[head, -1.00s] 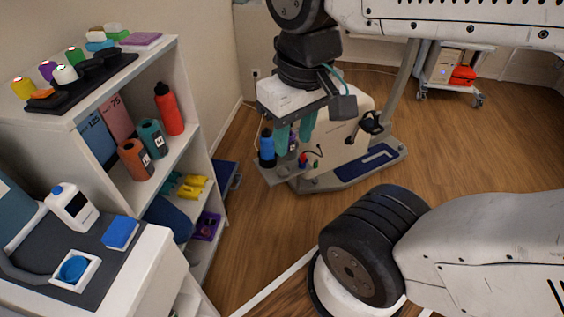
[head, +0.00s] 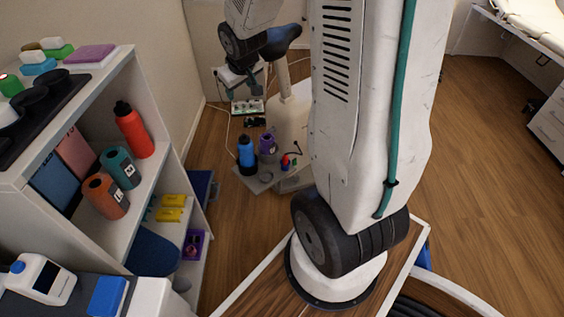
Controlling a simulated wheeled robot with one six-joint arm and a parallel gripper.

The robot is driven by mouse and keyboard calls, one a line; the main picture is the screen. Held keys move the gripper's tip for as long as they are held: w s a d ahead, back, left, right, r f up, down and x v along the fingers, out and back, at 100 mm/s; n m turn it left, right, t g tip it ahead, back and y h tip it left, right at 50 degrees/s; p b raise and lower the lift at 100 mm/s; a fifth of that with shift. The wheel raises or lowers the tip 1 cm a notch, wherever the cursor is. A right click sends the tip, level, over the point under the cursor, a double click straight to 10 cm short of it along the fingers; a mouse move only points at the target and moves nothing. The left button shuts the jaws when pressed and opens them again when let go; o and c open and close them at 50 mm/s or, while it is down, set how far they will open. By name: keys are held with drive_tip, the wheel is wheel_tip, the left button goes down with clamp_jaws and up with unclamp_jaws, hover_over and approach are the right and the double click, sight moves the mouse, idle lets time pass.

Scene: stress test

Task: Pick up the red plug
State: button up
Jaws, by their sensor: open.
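My gripper (head: 247,93) is in the upper middle of the head view, reaching down beyond the tray. It is open, and I see nothing between its fingers. A pale strip with small dark and green details (head: 248,107) shows just below the gripper, low near the floor. I cannot tell whether the two touch. A small red object (head: 285,161), possibly the red plug, stands on the grey tray (head: 265,181) beside a small blue piece. It is too small to identify surely. My gripper is apart from it, farther back.
A blue bottle (head: 246,153) and a purple cup (head: 267,145) stand on the tray, with a dark cable nearby. A white shelf (head: 150,208) holding bottles, cups and yellow items lines the left. My upright arm link blocks the centre. Wooden floor (head: 480,150) is clear at right.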

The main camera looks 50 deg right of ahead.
drive_tip(key=w+d+f+t, duration=0.2)
drive_tip(key=w+d+f, duration=0.2)
drive_tip(key=d+f, duration=0.7)
drive_tip(key=t, duration=0.3)
hover_over(287, 160)
drive_tip(key=w+a, duration=0.1)
drive_tip(key=w, duration=0.1)
wheel_tip(287, 160, down, 20)
drive_tip(key=s+f+m, duration=0.1)
drive_tip(key=s+f, duration=0.1)
drive_tip(key=f, duration=0.1)
drive_tip(key=s+f+t+h, duration=0.1)
drive_tip(key=s+f, duration=0.1)
drive_tip(key=f, duration=0.2)
drive_tip(key=s+f+m+t, duration=0.1)
drive_tip(key=s+f, duration=0.2)
drive_tip(key=shift+s+a+f+m+h, duration=0.1)
drive_tip(key=shift+a+f+m+h, duration=0.1)
drive_tip(key=shift+a+m+h, duration=0.15)
drive_tip(key=x, duration=0.7)
drive_tip(key=shift+w+r, duration=0.1)
drive_tip(key=shift+w, duration=0.15)
drive_tip(key=shift+a, duration=0.1)
drive_tip(key=c, duration=1.1)
